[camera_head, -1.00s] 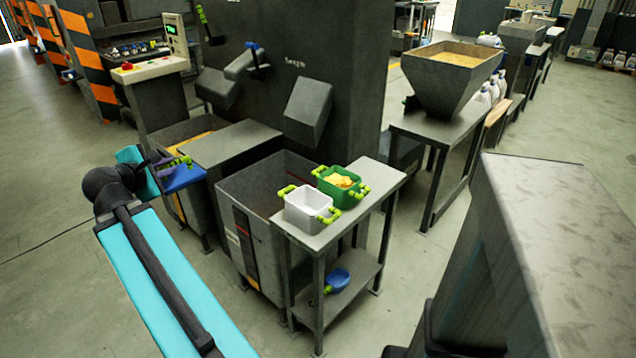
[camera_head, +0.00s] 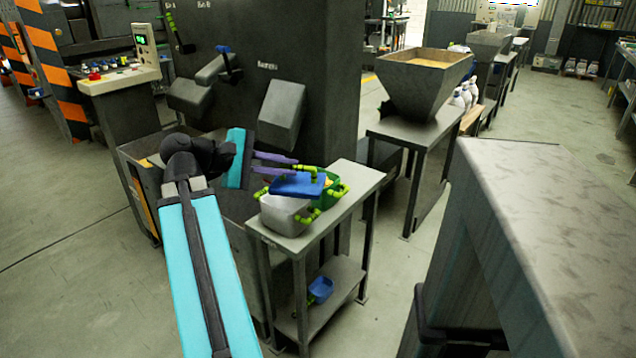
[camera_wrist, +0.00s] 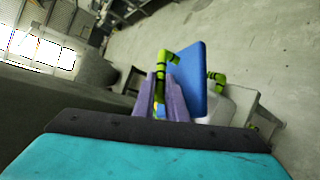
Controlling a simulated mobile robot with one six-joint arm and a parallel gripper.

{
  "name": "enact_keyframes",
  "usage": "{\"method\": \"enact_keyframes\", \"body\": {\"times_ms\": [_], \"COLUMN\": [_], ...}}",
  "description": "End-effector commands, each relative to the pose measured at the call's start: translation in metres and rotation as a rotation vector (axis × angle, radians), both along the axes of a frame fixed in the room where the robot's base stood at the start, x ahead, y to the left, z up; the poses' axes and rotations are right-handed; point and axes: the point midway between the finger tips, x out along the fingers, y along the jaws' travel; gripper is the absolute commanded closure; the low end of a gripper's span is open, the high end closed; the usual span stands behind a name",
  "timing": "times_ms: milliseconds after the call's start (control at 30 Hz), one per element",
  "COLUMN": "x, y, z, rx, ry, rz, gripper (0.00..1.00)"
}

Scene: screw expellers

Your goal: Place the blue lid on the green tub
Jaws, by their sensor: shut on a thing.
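The blue lid (camera_head: 297,185), with bright green handles, is in my gripper (camera_head: 295,164), whose purple fingers are shut on one green handle. In the head view the lid appears above the white tub (camera_head: 283,213) and the near part of the green tub (camera_head: 330,190). The green tub stands behind the white one on the small table and is partly hidden by the lid; whether the lid touches either tub is unclear. In the wrist view the lid (camera_wrist: 187,80) is seen tilted in front of the purple fingers (camera_wrist: 160,98).
Both tubs share the small metal table (camera_head: 350,176). A blue scoop (camera_head: 320,289) lies on its lower shelf. A dark machine with chutes (camera_head: 281,112) stands behind my arm. A hopper (camera_head: 424,82) on another table is at the back right.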

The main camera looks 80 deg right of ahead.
Motion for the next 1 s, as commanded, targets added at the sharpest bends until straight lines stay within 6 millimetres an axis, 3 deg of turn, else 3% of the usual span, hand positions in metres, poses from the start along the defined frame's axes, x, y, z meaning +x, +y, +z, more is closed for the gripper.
{"method": "enact_keyframes", "body": {"times_ms": [200, 1000], "x": [-0.019, -0.018], "y": [0.004, -0.004], "z": [0.001, 0.006], "rx": [0.001, 0.001], "ry": [0.000, 0.005], "rz": [-0.066, -0.064], "gripper": [1.00, 1.00]}}
